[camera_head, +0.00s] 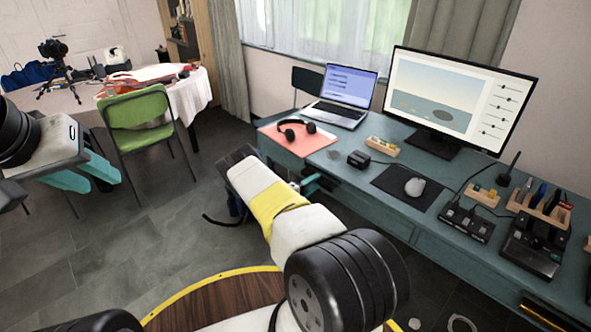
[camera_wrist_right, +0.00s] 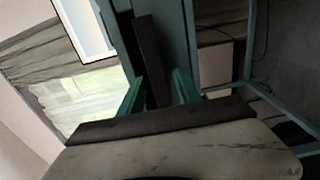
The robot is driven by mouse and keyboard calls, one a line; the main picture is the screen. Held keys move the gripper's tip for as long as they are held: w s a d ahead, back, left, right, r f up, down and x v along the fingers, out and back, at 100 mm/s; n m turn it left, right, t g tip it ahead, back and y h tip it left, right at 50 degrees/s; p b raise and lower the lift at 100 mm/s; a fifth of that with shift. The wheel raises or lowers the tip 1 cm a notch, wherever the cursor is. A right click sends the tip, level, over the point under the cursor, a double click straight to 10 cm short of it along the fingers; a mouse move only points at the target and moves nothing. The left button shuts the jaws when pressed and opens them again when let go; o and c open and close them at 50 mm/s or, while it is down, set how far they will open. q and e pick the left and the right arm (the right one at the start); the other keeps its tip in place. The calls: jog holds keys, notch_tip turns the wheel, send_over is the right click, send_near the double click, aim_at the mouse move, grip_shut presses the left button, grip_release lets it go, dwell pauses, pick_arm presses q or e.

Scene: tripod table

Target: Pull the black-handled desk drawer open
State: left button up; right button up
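The teal desk (camera_head: 345,190) stands at the right in the head view. Its drawer front is mostly hidden behind my right arm there. My right gripper (camera_head: 308,184) is at the desk's front edge, largely hidden by its own wrist. In the right wrist view, a dark bar-like handle (camera_wrist_right: 150,55) runs along the teal desk face and reaches between the two teal fingers of my right gripper (camera_wrist_right: 160,85). The fingers stand apart, with narrow gaps beside the bar. My left gripper (camera_head: 88,178) is open and empty at the left, away from the desk.
The desk top holds a laptop (camera_head: 340,96), headphones (camera_head: 296,129), a monitor (camera_head: 440,95), a mouse (camera_head: 415,187) and several small items. A green chair (camera_head: 140,112) stands by a white-covered table (camera_head: 190,95) at the back left. Grey floor (camera_head: 180,220) lies open between.

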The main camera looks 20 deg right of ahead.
jog(key=shift+c, duration=0.4)
jog(key=c, duration=0.7)
grip_shut()
jog(key=shift+s+f, duration=0.15)
jog(key=shift+f, duration=0.1)
